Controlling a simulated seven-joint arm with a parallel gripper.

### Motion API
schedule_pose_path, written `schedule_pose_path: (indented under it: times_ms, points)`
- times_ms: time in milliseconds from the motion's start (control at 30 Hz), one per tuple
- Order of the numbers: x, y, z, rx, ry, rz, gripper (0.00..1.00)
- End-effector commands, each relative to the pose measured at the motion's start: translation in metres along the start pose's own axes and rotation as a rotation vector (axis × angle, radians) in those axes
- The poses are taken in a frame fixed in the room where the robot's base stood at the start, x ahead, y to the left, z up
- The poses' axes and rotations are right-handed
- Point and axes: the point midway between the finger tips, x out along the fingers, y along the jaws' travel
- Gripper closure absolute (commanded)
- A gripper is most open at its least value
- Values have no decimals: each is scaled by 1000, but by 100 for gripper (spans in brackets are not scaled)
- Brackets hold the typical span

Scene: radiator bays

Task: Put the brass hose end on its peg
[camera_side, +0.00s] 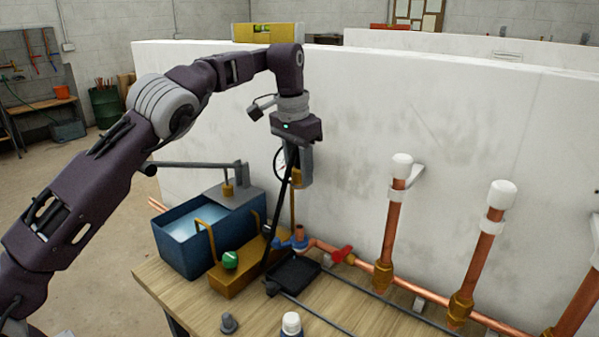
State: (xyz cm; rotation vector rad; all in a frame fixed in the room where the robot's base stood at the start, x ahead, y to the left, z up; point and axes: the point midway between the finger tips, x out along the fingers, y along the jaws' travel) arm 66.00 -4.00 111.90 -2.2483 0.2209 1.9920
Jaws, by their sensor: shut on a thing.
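My gripper (303,182) points down in front of the white wall panel, above the pump on the bench. It is shut, and a black hose (277,222) runs from between its fingers down to the bench beside the pump. The brass hose end is mostly hidden by the fingers; only a small brass patch shows there. A small grey peg-like piece (229,323) stands at the bench's front edge, bare on top; I cannot tell for certain that it is the peg.
The pump has a blue water tank (185,247), a brass body with a green knob (230,259), and a round gauge (279,163) close to my gripper.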

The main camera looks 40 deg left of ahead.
Motion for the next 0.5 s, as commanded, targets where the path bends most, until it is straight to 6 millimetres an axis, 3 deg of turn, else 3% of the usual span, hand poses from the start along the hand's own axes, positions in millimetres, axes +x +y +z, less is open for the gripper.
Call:
schedule_pose_path:
  times_ms: [133, 267, 367, 500]
  points:
    - [10, -13, 7, -45, -1, 4, 92]
    - [43, -38, 35, -140, -8, 3, 92]
    - [74, -46, 72, -179, -19, -7, 92]
    - [108, -32, 135, -160, -29, -21, 92]
